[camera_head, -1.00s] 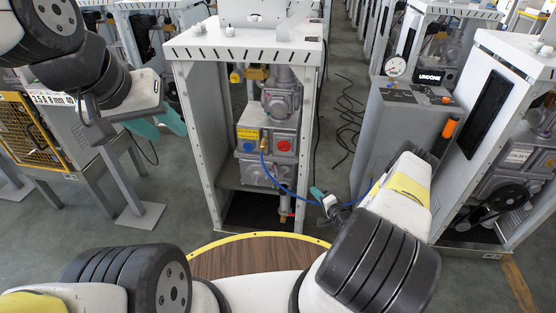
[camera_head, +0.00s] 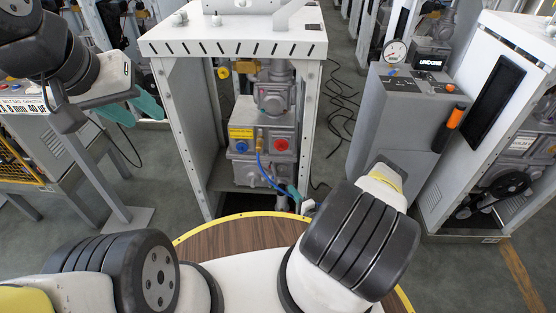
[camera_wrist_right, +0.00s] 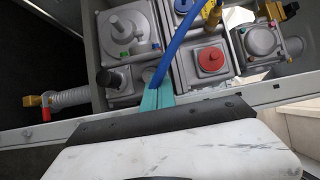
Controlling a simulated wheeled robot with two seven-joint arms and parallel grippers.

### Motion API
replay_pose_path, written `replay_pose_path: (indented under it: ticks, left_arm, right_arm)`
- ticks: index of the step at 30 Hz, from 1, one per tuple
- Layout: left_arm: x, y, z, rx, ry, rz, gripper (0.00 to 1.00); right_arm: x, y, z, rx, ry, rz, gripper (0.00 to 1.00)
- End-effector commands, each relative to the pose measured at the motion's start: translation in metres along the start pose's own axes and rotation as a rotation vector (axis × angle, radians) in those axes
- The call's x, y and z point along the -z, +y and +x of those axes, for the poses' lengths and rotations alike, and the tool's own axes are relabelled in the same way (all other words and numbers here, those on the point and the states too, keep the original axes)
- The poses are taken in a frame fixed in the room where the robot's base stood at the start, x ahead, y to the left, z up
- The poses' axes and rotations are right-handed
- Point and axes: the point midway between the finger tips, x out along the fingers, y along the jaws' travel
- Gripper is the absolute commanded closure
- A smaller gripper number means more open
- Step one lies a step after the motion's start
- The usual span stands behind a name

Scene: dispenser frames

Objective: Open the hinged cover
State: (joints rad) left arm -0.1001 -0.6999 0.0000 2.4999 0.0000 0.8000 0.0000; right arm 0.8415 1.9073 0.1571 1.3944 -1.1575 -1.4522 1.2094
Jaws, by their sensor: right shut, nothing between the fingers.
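No part stands out clearly as the hinged cover; I cannot tell which it is. The middle dispenser frame (camera_head: 170,120) holds a grey pump unit (camera_head: 270,118) with a yellow label, a blue cap and a red cap (camera_head: 281,145). The red cap also shows in the right wrist view (camera_wrist_right: 210,59). My right gripper (camera_head: 292,191) is at the frame's lower front opening, its teal fingers shut and empty. In the right wrist view its fingers (camera_wrist_right: 158,95) point at the grey housings, close to a blue hose (camera_wrist_right: 178,45); contact is unclear. My left gripper (camera_head: 136,108) is raised at the left, open and empty.
A grey console (camera_head: 385,130) with a gauge and an orange-handled part stands right of the frame, beside another white cabinet (camera_head: 475,130). A grey stand (camera_head: 60,150) is at the left. Black cables (camera_head: 340,110) lie on the floor between frame and console.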

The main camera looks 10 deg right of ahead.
Motion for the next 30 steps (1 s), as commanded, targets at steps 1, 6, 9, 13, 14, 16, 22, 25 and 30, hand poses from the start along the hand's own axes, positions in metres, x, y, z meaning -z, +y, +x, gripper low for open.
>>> replay_pose_path:
  ticks: [1,6,9,13,14,16,22,25,30]
  left_arm:
    - [0.0,0.0,0.0,0.0,0.0,0.0,0.6]
    - [0.0,0.0,0.0,0.0,0.0,0.0,0.6]
    - [0.0,0.0,0.0,0.0,0.0,0.0,0.6]
    - [0.0,0.0,0.0,0.0,0.0,0.0,0.6]
    - [0.0,0.0,0.0,0.0,0.0,0.0,0.6]
    - [0.0,0.0,0.0,0.0,0.0,0.0,0.6]
    - [0.0,0.0,0.0,0.0,0.0,0.0,0.6]
    - [0.0,0.0,0.0,0.0,0.0,0.0,0.6]
    - [0.0,0.0,0.0,0.0,0.0,0.0,0.6]
  right_arm:
    - [-0.001,0.0,0.008,0.002,-0.002,-0.002,1.0]
    - [-0.001,0.0,0.04,0.001,-0.002,-0.002,1.0]
    - [-0.001,0.0,0.058,0.001,-0.002,-0.003,1.0]
    - [-0.001,0.0,0.076,0.0,-0.002,-0.002,1.0]
    - [0.0,0.0,0.079,0.001,-0.001,-0.003,1.0]
    - [0.0,0.0,0.084,0.0,-0.001,-0.002,1.0]
    - [0.0,0.0,0.09,-0.002,0.0,0.0,1.0]
    - [0.0,0.0,0.089,-0.001,0.0,0.0,1.0]
    - [0.0,0.0,0.089,-0.001,-0.001,0.0,1.0]
